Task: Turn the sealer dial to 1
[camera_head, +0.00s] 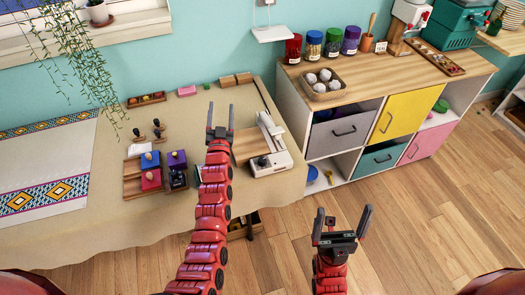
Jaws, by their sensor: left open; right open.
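The white sealer (278,166) stands at the right part of the cloth-covered table, with a long arm reaching back from it. A small dark knob, which looks like the dial (262,161), sits on its near end; its setting is too small to read. My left gripper (220,108) is open and empty, up and left of the sealer in the picture, apart from the dial. My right gripper (343,212) is open and empty, in front of the cabinet, right of and lower than the sealer in the picture.
Several coloured boxes on a wooden tray (132,187) and dark-handled stamps (159,129) stand left of my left arm. A cabinet (333,142) with jars and a basket (321,87) is at the right. The table's cloth (110,225) is bare near its front edge.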

